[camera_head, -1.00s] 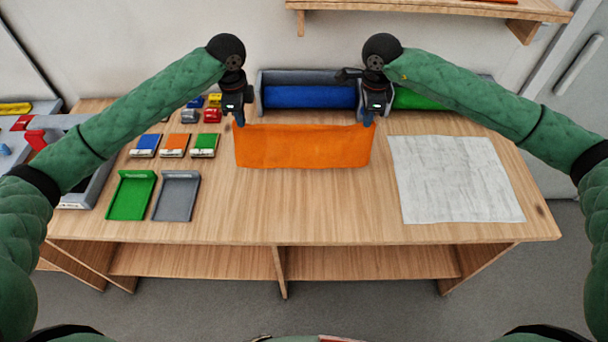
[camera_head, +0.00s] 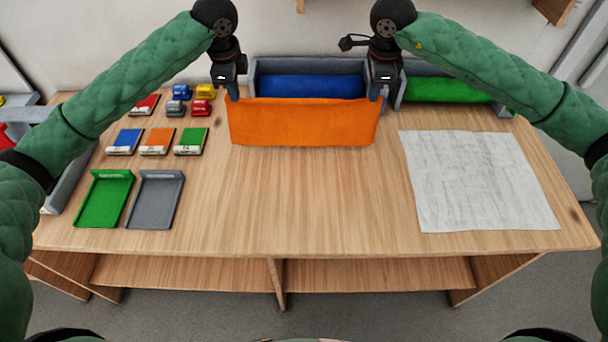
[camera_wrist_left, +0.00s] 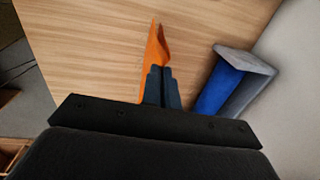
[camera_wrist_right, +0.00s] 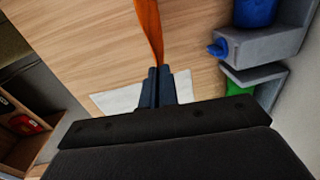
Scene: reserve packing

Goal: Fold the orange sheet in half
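The orange sheet (camera_head: 303,122) hangs between my two grippers over the back middle of the table, in front of the blue roll. Its upper edge is stretched nearly straight. My left gripper (camera_head: 232,96) is shut on its upper left corner, and the left wrist view shows the fingers (camera_wrist_left: 161,86) closed on the orange sheet (camera_wrist_left: 156,48). My right gripper (camera_head: 379,94) is shut on its upper right corner; the right wrist view shows the closed fingers (camera_wrist_right: 158,86) at the orange sheet (camera_wrist_right: 150,28). I cannot tell whether the lower edge touches the table.
A white sheet (camera_head: 478,182) lies flat on the right. Grey holders with a blue roll (camera_head: 312,86) and a green roll (camera_head: 448,90) stand behind. A green tray (camera_head: 103,199), a grey tray (camera_head: 155,200) and several small coloured items lie left. The front middle of the table (camera_head: 300,205) is clear.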

